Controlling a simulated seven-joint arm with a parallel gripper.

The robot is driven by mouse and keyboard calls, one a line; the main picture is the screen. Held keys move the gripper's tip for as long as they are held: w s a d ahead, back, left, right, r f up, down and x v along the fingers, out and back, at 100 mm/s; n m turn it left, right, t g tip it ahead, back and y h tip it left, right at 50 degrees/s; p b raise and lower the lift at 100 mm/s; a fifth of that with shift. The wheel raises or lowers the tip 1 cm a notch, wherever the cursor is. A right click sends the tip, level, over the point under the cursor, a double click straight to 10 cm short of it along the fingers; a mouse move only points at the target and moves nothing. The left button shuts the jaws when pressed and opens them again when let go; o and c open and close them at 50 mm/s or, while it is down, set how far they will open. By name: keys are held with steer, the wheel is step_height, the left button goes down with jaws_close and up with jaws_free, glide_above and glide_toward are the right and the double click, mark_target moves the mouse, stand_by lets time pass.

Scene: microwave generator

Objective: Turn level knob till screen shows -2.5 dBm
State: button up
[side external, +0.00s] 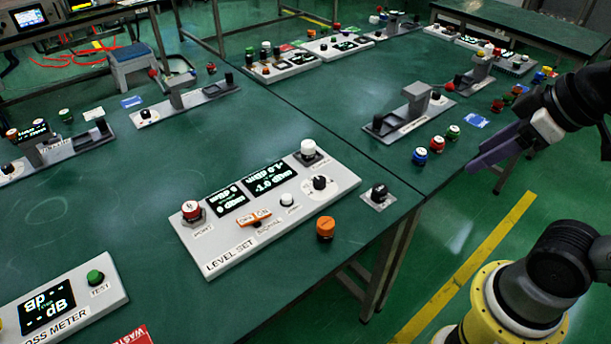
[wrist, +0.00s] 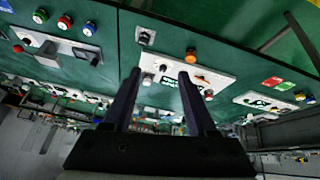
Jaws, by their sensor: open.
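The white LEVEL SET panel (side external: 215,258) lies on the green table in the side view; it also shows in the wrist view (wrist: 218,78). Its larger black screen (side external: 268,176) shows two dBm lines, roughly -4.0 above -1.0, not surely legible. A smaller screen (side external: 227,199) is to its left. A black knob (side external: 320,183) sits on a round white dial at the panel's right, probably the level knob. My gripper (side external: 482,160) is open and empty, well right of the panel and beyond the table edge. Its fingers (wrist: 160,76) point toward the panel in the wrist view.
The panel also carries a red-topped connector (side external: 192,209), a white-capped one (side external: 308,150) and an orange switch (side external: 255,218). An orange knob (side external: 326,228) and a black knob on a grey plate (side external: 379,193) stand beside it. A loss meter (side external: 62,300) is at lower left.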

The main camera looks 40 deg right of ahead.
steer(key=shift+o, duration=0.8)
steer(key=w+r+n, duration=0.4)
steer(key=w+r, duration=0.1)
steer(key=w, duration=0.3)
steer(key=shift+w+a+r+g, duration=0.25)
steer(key=shift+w+g, duration=0.05)
steer(key=shift+w, duration=0.05)
steer(key=n+g, duration=0.5)
glide_above(318, 179)
step_height(318, 179, down, 17)
step_height(318, 179, down, 14)
steer(key=shift+s+r, duration=0.1)
steer(key=shift+r, duration=0.05)
jaws_close()
